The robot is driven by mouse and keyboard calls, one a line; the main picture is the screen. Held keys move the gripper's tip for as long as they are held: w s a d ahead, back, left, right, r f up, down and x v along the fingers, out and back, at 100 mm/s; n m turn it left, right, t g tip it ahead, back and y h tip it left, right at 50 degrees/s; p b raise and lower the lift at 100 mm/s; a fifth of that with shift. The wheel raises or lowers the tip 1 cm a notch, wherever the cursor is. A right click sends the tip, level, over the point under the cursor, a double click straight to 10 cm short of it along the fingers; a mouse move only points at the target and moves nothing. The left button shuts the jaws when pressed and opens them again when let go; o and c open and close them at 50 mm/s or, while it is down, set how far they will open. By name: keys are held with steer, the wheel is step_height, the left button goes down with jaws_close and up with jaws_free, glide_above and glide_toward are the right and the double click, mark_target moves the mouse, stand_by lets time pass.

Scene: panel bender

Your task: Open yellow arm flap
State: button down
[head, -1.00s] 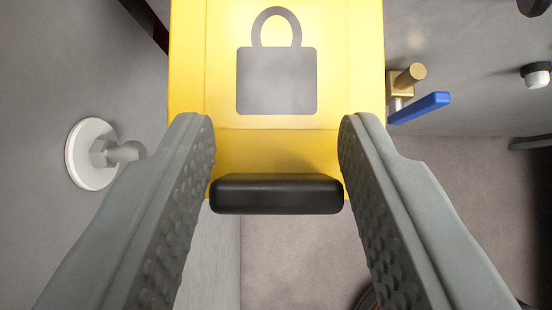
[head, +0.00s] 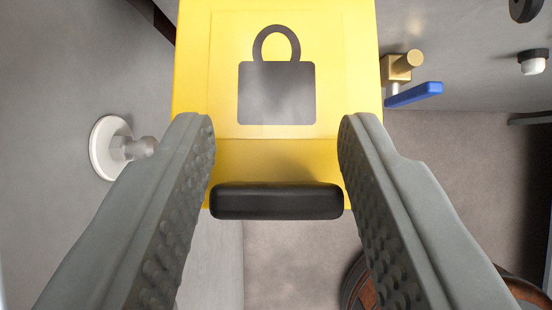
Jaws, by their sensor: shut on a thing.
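The yellow arm flap (head: 277,158) fills the top middle of the head view. It carries a grey padlock symbol (head: 277,92). A black handle bar (head: 276,201) runs along its lower edge. My gripper (head: 276,135) has one finger on each side of the flap's lower part, and the fingertips lie at the ends of the black handle. The fingers are shut on the handle, with textured inner pads facing it. The far side of the flap is hidden.
A brass valve with a blue lever (head: 413,95) is right of the flap. A white round foot with a bolt (head: 112,148) is at the left. A dark round part with a brown rim (head: 362,285) shows at the lower right. Grey floor lies below the handle.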

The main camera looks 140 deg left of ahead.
steer(key=c, duration=0.8)
jaws_free()
steer(key=shift+c, duration=0.2)
steer(key=v, duration=1.7)
steer(key=shift+r, duration=0.15)
steer(key=shift+c, duration=0.4)
